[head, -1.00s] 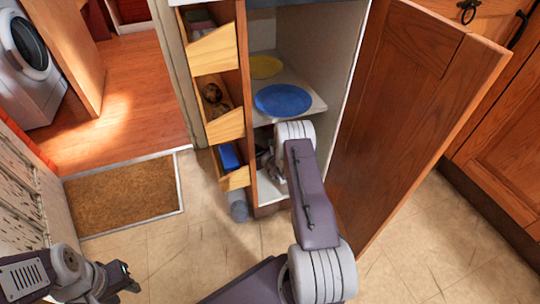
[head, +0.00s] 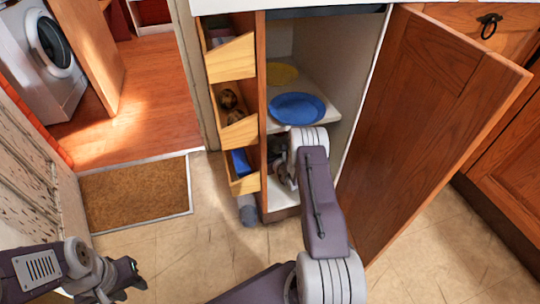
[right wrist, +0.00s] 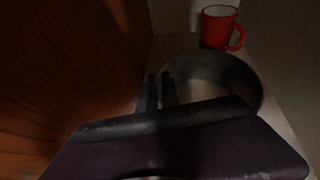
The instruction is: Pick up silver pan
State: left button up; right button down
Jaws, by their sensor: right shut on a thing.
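The silver pan (right wrist: 240,78) sits low inside the open cabinet, seen in the dark right wrist view as a round metal wall and floor. My right gripper (right wrist: 160,88) is shut on the pan at its near left side; the exact contact is dark. In the head view my right arm reaches into the lower cabinet, and its wrist hides the pan and the fingertips. My left gripper (head: 132,277) hangs over the floor at the lower left, away from the cabinet; its finger gap is unclear.
A red mug (right wrist: 219,27) stands just behind the pan. A shelf with a blue plate (head: 297,107) and a yellow plate (head: 282,74) lies above my right wrist. The open cabinet door (head: 420,130) flanks the arm at right, wooden door bins (head: 238,130) at left. Floor is clear.

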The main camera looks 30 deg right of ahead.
notch_tip(320, 180, up, 4)
jog(key=shift+f+p, duration=0.25)
jog(key=shift+p, duration=0.9)
jog(key=s+a+p, duration=0.1)
jog(key=s+p, duration=0.7)
jog(key=s, duration=1)
jog(key=shift+a+f, duration=0.3)
